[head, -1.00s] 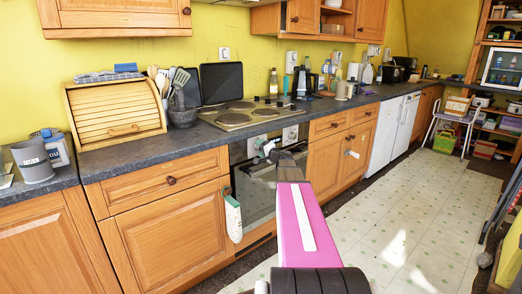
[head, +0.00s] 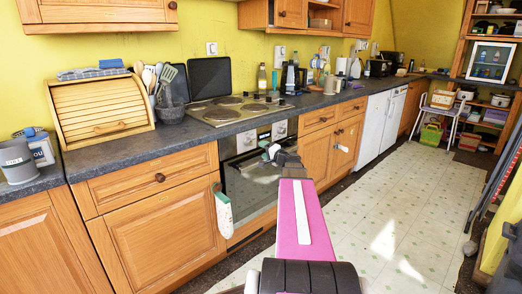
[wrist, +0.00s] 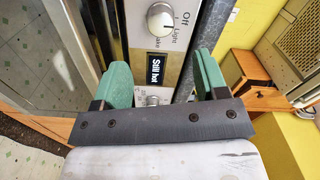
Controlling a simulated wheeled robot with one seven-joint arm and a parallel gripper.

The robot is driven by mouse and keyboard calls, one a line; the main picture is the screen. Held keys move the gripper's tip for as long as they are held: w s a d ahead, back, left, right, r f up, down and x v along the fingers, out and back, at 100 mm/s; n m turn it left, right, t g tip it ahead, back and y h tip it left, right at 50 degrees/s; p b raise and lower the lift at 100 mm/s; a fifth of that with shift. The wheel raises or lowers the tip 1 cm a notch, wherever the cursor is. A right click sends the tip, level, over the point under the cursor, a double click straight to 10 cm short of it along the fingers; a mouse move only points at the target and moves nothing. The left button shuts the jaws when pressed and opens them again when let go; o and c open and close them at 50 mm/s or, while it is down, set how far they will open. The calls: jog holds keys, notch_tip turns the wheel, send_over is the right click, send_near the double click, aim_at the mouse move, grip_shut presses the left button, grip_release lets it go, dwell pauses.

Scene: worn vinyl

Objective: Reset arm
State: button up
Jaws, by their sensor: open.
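My gripper (head: 271,151) is at the end of my pink arm, in front of the oven (head: 250,183) in the head view. In the wrist view my gripper (wrist: 163,75) shows two green fingers spread wide apart with nothing between them. Behind the fingers, the oven's control panel (wrist: 155,45) shows with a knob and a "Still hot" label. The gripper appears apart from the panel.
A dark counter (head: 110,152) runs along the left, with a wooden bread box (head: 103,112) and a hob (head: 236,108). The pale floor (head: 390,205) to the right is clear. Dark poles (head: 497,170) lean at the right edge.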

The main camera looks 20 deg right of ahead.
dwell(0.7)
jog(key=s+a+f+n+g+y, duration=0.1)
jog(key=s+a+f+n+g, duration=0.35)
jog(key=a, duration=0.55)
jog(key=s+a+f+n+g+y, duration=0.1)
jog(key=s+a+f+n+g, duration=0.15)
jog(key=a+f+g, duration=0.45)
jog(key=s+a+f+n+g+h, duration=0.2)
jog(key=s+a+f+h, duration=0.2)
jog(key=s, duration=0.4)
jog(key=s+a+f+n+g+h, duration=0.1)
jog(key=s+a+f+g+h, duration=0.2)
jog(key=s+f, duration=0.4)
jog(key=shift+s+a+f+n+h, duration=0.35)
jog(key=shift+s+a+h, duration=0.25)
jog(key=shift+s+a, duration=0.55)
jog(key=shift+w+a+g, duration=0.2)
jog(key=shift+g, duration=0.05)
